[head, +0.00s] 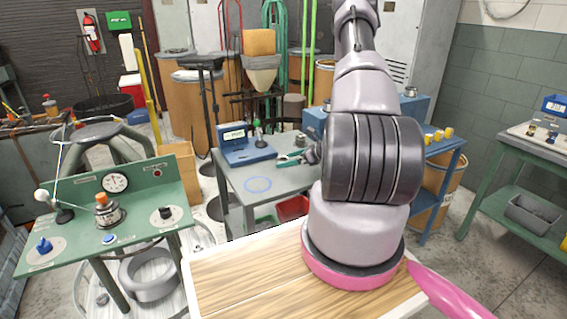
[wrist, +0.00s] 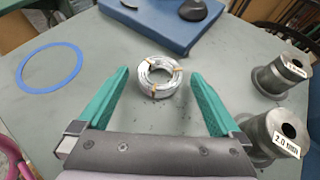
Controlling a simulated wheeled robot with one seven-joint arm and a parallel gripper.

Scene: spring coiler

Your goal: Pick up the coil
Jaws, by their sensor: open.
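The coil (wrist: 148,88) is a small ring of silver wire bound with tan ties, lying flat on the grey-green table (wrist: 100,47) in the wrist view. My gripper (wrist: 158,78) is open, with one green finger on each side of the coil. The fingers appear apart from the coil, and nothing is held. How high the fingertips are above the table is hard to tell. In the head view, the green fingers of my gripper (head: 289,159) show over the table, and I cannot make out the coil there.
A blue ring mark (wrist: 22,67) lies on the table at left. A blue box-like base (wrist: 160,22) stands behind the coil. Two grey metal spools (wrist: 262,128), one labelled 2.0, stand close to the right finger. A green workbench (head: 140,205) stands at left.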

